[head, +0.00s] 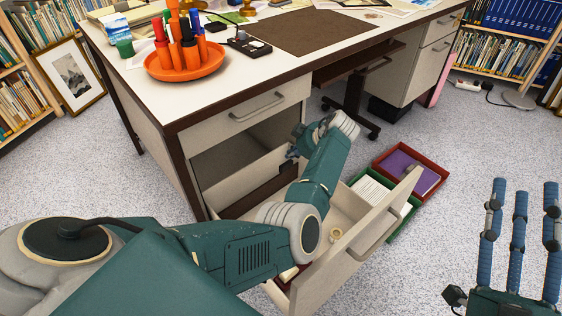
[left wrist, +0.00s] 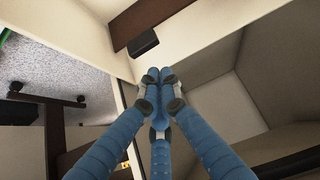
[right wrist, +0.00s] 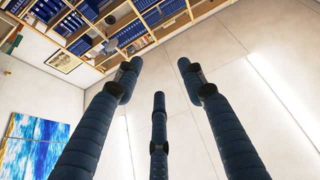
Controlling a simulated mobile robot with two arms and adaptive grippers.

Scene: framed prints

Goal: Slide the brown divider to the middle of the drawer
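The lower left desk drawer (head: 355,250) is pulled out. A dark brown strip (head: 262,194), which looks like the divider, crosses its back end beside a beige panel; my arm covers part of the drawer. In the left wrist view a brown strip (left wrist: 150,22) lies along a beige surface beyond the fingers. My left gripper (left wrist: 158,76) has its fingertips together, with nothing visible between them, apart from that strip.
A small cream roll (head: 335,233) lies in the drawer. A green tray (head: 405,225) and a red tray (head: 432,165) stand on the carpet beside it. The desktop (head: 150,100) holds an orange dish (head: 185,72) of markers.

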